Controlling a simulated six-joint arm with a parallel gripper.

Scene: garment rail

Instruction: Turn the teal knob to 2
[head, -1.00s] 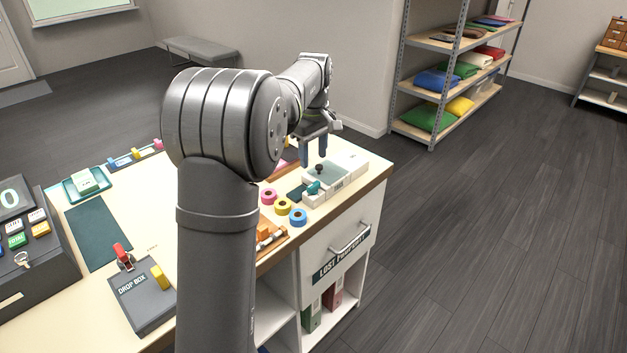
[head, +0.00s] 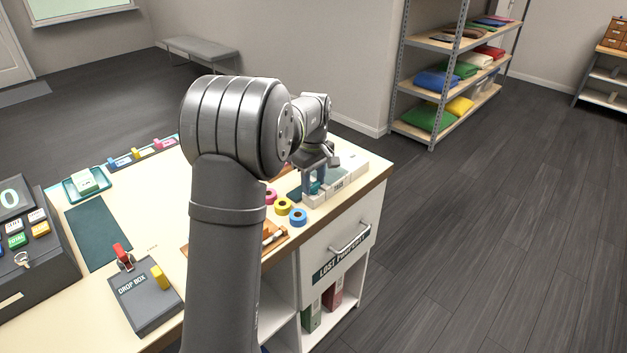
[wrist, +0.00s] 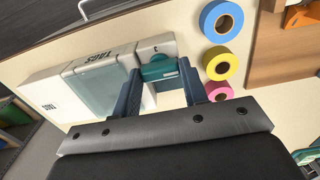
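The teal knob (wrist: 158,69) sits on a small white block (wrist: 157,47) beside the tags box. A small dark mark on the block shows beyond the knob, too small to read. My gripper (wrist: 159,71) is open, with one blue finger on each side of the knob. The right finger looks close to the knob; I cannot tell whether either finger touches it. In the head view my gripper (head: 313,186) is low over the counter, and its fingers partly hide the knob. The knob's setting cannot be read.
The white tags box (wrist: 95,78) with a translucent lid stands directly left of the knob in the wrist view. Blue (wrist: 221,21), yellow (wrist: 220,64) and pink (wrist: 219,91) tape rolls stand to the right. The counter's edge (head: 350,208) is close by.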

